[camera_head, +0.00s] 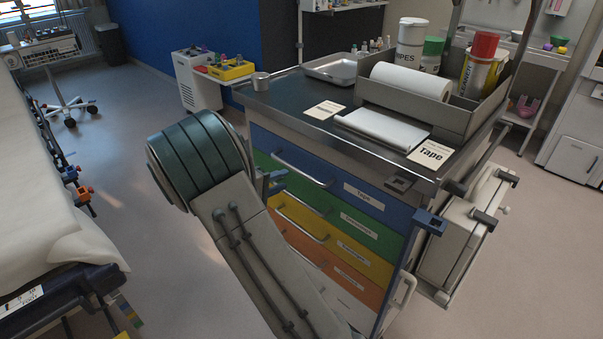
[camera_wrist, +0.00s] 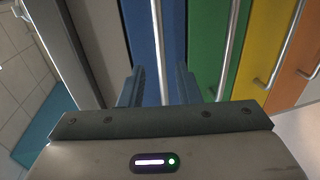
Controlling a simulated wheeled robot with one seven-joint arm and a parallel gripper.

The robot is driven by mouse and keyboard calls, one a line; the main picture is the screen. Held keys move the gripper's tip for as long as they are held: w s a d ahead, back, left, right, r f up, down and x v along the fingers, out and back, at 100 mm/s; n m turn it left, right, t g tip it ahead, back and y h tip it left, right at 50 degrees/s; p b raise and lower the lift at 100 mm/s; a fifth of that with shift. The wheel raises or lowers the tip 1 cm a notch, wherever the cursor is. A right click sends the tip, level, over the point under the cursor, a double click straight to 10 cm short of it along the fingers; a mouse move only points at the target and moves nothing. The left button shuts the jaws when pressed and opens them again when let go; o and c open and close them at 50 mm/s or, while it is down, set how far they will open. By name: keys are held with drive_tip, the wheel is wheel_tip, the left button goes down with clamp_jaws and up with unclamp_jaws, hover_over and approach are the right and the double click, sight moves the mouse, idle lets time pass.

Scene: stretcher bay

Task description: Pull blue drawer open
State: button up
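The blue drawer (camera_head: 335,176) is the top drawer of the cart, with a "Tape" label and a long metal bar handle (camera_head: 300,168). It looks shut, its front in line with the drawers below. In the wrist view the blue drawer front (camera_wrist: 143,40) lies ahead, with its handle (camera_wrist: 158,50) running lengthwise between my fingers. My gripper (camera_wrist: 158,88) is open, one finger on each side of the handle, with gaps showing. In the head view my gripper (camera_head: 274,183) is mostly hidden behind my arm, at the handle's left end.
Green (camera_head: 325,208), yellow (camera_head: 340,250) and orange drawers with similar handles sit below. The cart top (camera_head: 290,95) holds a tray, paper roll, wipes and bottles. A stretcher (camera_head: 45,190) stands at left, with open floor between.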

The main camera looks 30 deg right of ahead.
sight(299, 173)
drive_tip(key=x, duration=0.9)
drive_tip(key=shift+s, duration=0.1)
clamp_jaws()
